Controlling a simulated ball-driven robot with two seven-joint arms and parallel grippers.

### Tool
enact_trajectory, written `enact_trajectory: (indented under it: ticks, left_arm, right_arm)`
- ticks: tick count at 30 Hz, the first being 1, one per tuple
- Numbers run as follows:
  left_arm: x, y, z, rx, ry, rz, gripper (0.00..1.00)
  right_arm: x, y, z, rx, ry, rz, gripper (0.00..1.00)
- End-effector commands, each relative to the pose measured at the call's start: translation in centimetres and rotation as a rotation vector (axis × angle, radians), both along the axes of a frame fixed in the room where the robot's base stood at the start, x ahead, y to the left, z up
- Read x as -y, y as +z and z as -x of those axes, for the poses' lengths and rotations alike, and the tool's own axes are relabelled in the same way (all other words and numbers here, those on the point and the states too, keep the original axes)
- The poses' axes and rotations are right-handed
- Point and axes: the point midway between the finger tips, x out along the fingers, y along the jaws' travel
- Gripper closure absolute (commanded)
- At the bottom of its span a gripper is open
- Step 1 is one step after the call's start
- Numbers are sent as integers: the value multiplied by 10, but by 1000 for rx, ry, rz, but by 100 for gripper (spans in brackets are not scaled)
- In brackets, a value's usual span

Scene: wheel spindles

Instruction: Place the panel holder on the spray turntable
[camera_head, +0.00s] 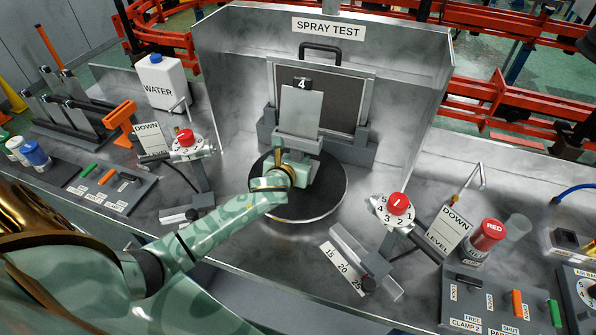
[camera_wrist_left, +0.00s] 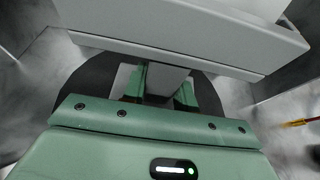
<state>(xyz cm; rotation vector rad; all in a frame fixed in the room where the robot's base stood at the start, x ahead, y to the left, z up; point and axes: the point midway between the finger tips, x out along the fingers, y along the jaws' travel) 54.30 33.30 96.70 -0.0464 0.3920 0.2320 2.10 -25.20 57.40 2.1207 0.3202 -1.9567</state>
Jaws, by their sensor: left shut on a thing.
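The panel holder (camera_head: 300,142) is grey and carries an upright light panel with a black "4" tag on top. My left gripper (camera_head: 290,165) is shut on the holder's narrow lower part, above the round dark spray turntable (camera_head: 320,208) inside the spray booth. In the left wrist view the holder (camera_wrist_left: 180,38) spans the top, with its narrow part between the green fingers (camera_wrist_left: 160,88). The dark turntable (camera_wrist_left: 85,85) shows beneath. My gripper hides the holder's foot, so I cannot tell whether it touches the disc. My right gripper is not in view.
A dark framed screen (camera_head: 345,98) stands behind the panel against the booth's back. Spray stands with red knobs flank the turntable, left (camera_head: 186,138) and right (camera_head: 399,203). A scaled rail (camera_head: 345,268) lies in front right. A water jug (camera_head: 163,82) stands left.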

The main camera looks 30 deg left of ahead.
Motion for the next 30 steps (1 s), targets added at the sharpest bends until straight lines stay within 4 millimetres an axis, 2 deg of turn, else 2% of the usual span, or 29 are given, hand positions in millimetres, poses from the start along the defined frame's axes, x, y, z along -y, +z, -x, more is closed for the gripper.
enact_trajectory:
  ticks: [3,8,19,20,21,22,30]
  left_arm:
    - [-3,-9,-7,1,1,2,100]
    - [-2,-36,-5,-1,0,4,100]
    - [-2,-38,-5,1,-1,0,100]
    - [-2,-39,-4,-2,-1,1,66]
    - [-2,-39,-4,-1,-1,1,54]
    - [-2,-39,-4,-1,-1,1,49]
    - [-2,-38,-4,-1,-1,1,49]
  right_arm:
    - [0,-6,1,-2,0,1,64]
    - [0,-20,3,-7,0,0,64]
    - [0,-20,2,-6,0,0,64]
    - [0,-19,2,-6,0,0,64]
    - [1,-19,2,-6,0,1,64]
    - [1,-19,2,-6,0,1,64]
    - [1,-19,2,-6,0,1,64]
